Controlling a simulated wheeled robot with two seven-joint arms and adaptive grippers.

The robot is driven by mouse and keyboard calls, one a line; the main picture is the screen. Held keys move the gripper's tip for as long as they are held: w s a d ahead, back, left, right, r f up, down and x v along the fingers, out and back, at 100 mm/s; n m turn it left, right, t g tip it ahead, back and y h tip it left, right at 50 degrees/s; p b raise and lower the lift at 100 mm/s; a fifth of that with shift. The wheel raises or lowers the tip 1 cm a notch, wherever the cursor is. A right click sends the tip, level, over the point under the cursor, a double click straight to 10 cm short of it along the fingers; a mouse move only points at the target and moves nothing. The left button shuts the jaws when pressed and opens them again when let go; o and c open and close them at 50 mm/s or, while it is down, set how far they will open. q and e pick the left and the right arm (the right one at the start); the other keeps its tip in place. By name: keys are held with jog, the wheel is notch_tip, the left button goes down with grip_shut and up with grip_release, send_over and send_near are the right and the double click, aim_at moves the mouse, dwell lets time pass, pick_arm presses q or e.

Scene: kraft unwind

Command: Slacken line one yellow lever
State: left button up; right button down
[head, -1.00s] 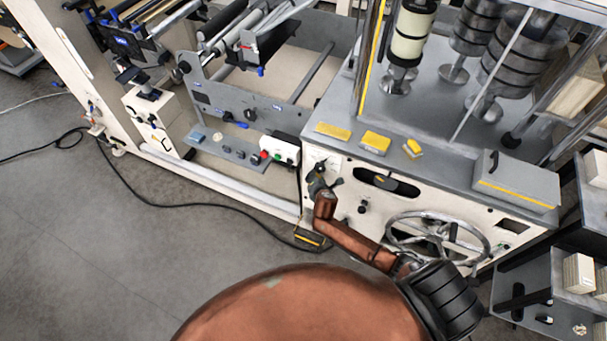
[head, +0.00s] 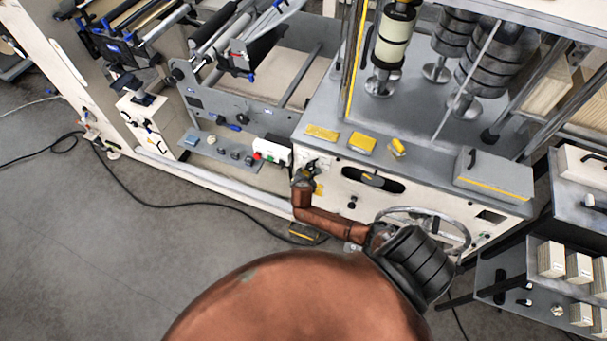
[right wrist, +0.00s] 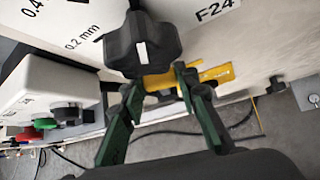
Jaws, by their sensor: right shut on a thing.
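A yellow lever (right wrist: 158,80) shows in the right wrist view, low on a white machine panel, below a black dial knob (right wrist: 145,45) with a white mark. My right gripper (right wrist: 160,82) has its green-padded fingers on either side of the lever and is shut on it. Part of the yellow passes behind the right finger. In the head view my right gripper (head: 304,176) is at the left end of the white front panel, with a small yellow patch (head: 319,188) just right of it. The lever is mostly hidden there. My left gripper is not in view.
A chrome handwheel (head: 455,222) is on the front panel, partly behind my right arm. A box with red and green buttons (head: 271,152) is left of the gripper. A black and yellow pedal (head: 306,232) and a black cable lie on the floor. Grey floor at left is open.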

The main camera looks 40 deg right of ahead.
jog(key=c, duration=1.5)
grip_release()
jog(key=shift+f, duration=0.1)
jog(key=v, duration=1.2)
